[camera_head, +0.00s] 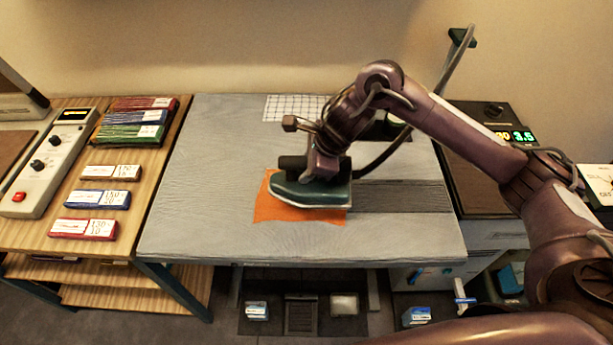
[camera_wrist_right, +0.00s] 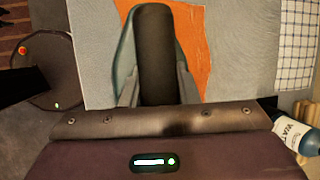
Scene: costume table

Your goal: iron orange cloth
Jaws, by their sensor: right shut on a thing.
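The orange cloth (camera_head: 285,212) lies on the grey ironing table (camera_head: 215,175). The iron (camera_head: 312,192), with a teal body and pale soleplate, sits over the cloth and covers much of it. My right gripper (camera_head: 322,163) is shut on the iron's dark handle, above the cloth. In the right wrist view the dark handle (camera_wrist_right: 156,55) runs up from my gripper, with the orange cloth (camera_wrist_right: 193,45) beside and beyond it. Whether the soleplate presses on the cloth cannot be told exactly. My left gripper is not in view.
A white grid sheet (camera_head: 290,107) lies at the table's back. A wooden shelf (camera_head: 140,225) with colored packs and a control box (camera_head: 48,160) stands left. A station with a green display (camera_head: 522,136) stands right; a hose runs to the iron. The table's left side is clear.

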